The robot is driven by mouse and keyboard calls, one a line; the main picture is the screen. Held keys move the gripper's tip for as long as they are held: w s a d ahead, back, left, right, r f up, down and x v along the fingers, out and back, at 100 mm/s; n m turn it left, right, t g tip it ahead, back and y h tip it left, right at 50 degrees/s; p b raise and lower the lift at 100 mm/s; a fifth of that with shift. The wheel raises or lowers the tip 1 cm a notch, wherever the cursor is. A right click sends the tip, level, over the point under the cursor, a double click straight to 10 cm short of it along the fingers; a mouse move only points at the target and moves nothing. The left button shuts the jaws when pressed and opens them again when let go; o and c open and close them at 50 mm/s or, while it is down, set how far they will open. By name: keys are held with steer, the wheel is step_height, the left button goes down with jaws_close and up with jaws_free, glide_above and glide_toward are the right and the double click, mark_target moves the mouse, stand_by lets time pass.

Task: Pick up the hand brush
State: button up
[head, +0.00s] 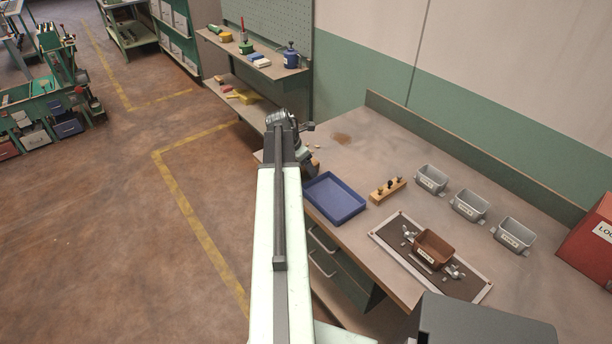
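My arm stretches away from me across the middle of the head view. My gripper (303,148) is at its far end, small and mostly hidden behind the wrist, over the far left end of the workbench (360,160). I cannot tell whether its fingers are open or shut. I cannot make out a hand brush for certain. A few small tan pieces (317,162) show on the bench just right of the gripper; they are too small to identify, and the arm may hide more.
A blue tray (335,218), a wooden peg block (388,190), several grey bins (431,179) and a brown bin (434,250) on a dark framed plate stand on the bench. A red box (590,245) is at right. Shelves (262,64) stand behind.

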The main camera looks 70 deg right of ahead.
steer(key=shift+r, duration=0.1)
steer(key=shift+f, duration=0.3)
stand_by(0.4)
jaws_close()
